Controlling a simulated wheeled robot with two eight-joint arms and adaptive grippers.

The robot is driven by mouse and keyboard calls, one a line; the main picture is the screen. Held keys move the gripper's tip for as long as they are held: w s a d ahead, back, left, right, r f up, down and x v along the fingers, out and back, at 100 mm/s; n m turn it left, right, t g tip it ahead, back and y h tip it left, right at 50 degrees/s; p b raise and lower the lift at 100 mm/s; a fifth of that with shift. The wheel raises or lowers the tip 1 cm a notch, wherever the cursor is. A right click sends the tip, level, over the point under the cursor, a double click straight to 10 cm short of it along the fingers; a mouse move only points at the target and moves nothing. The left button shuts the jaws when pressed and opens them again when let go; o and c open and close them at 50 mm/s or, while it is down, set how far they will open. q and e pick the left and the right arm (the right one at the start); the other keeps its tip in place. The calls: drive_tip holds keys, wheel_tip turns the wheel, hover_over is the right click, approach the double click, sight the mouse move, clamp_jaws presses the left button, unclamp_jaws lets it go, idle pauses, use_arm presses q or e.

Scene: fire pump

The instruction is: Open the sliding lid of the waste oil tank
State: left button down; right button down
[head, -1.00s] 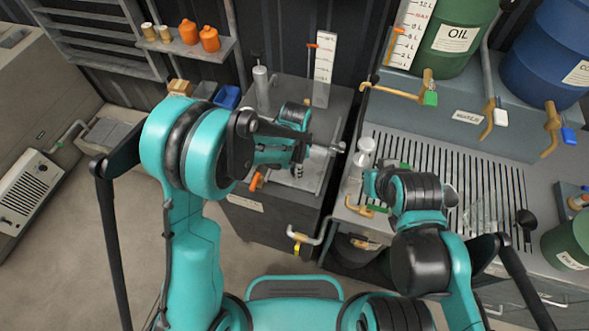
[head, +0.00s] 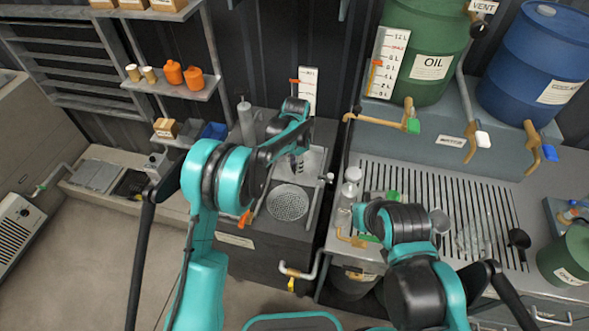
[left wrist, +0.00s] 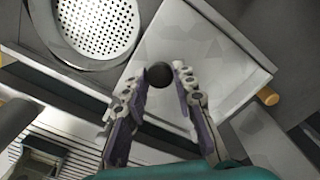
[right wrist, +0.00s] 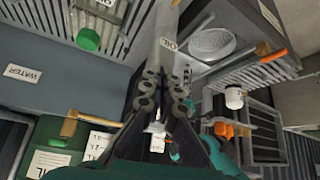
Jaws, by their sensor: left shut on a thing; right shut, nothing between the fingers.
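The waste oil tank (head: 262,254) is a dark grey cabinet left of the slatted counter. Its sliding lid (head: 314,160) is a pale metal plate at the back of the top; it also shows in the left wrist view (left wrist: 215,62). A round perforated strainer (head: 288,203) lies uncovered in front of the lid, and shows in the left wrist view (left wrist: 97,25). My left gripper (head: 297,168) is shut on the lid's black knob (left wrist: 159,74). My right gripper (right wrist: 168,80) is shut and empty over the counter side; my arm hides it in the head view.
The slatted counter (head: 470,200) to the right holds bottles, glassware and a black ladle. A green oil drum (head: 425,50) and a blue drum (head: 535,60) stand behind it with taps. A tall white gauge (head: 308,90) stands behind the tank.

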use_arm(q)
drive_tip(key=c, duration=1.2)
unclamp_jaws()
wheel_tip(320, 180, up, 12)
